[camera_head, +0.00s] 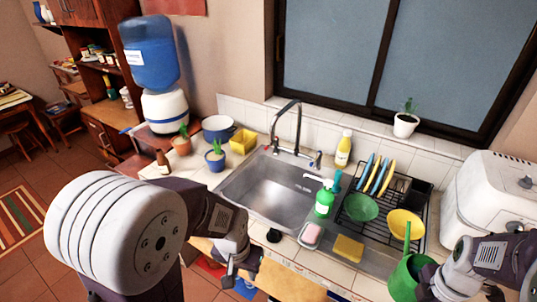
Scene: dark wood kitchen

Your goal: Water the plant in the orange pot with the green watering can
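The plant in the orange pot (182,146) stands on the counter left of the sink, beside a blue pot with a plant (215,160). The green watering can (405,278) is at the bottom right, with its spout pointing up; the frame edge cuts it off. My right gripper (437,288) is at the can's right side, partly out of the picture. I cannot tell whether it holds the can. My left gripper (241,272) is in front of the counter's front edge, with its fingers apart and nothing between them.
The sink (268,190) and its tall faucet (290,122) lie mid-counter. A dish rack (372,215) with plates and bowls, a green soap bottle (324,203) and a yellow sponge (348,249) are to the right. A water dispenser (163,108) stands behind the orange pot.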

